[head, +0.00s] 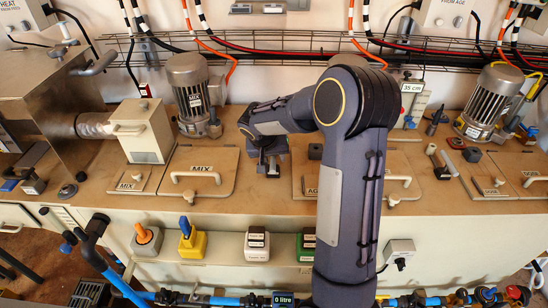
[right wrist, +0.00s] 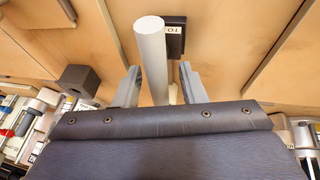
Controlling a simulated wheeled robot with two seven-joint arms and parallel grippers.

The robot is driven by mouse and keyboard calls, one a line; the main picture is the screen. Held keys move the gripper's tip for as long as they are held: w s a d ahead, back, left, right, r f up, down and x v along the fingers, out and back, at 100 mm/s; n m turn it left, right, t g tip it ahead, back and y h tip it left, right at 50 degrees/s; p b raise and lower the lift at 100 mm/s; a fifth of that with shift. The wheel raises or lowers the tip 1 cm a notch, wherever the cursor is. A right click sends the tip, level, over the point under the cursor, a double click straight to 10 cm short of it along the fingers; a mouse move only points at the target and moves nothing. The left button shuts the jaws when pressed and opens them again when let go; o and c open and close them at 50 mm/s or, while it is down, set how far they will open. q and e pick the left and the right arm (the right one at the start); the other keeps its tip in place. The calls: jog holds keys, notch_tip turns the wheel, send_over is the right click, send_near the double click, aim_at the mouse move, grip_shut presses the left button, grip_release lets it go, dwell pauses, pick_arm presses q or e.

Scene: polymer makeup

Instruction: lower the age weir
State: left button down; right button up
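My right arm reaches over the bench, and its gripper (head: 268,165) points down at the gap between the mix lid and the age lid. In the right wrist view my right gripper (right wrist: 160,82) has its two fingers apart. A pale grey upright rod (right wrist: 152,50) stands between them; I cannot tell whether either finger touches it. The rod is not clearly visible in the head view, and I cannot tell if it is the weir. A dark block with a partly hidden label (right wrist: 175,38) lies behind the rod. The age lid's label (head: 311,190) is partly covered by my arm. My left gripper is out of view.
The mix lid (head: 214,170) with its handle lies left of the gripper. A motor (head: 190,90) stands behind on the left, another motor (head: 487,100) at right. A "35 cm" sign (head: 412,87) stands behind my arm.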

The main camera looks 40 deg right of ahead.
jog(key=v, duration=0.6)
jog(key=shift+a, duration=0.1)
jog(key=shift+s+a+r, duration=0.2)
jog(key=shift+r, duration=0.45)
jog(key=shift+c, duration=0.4)
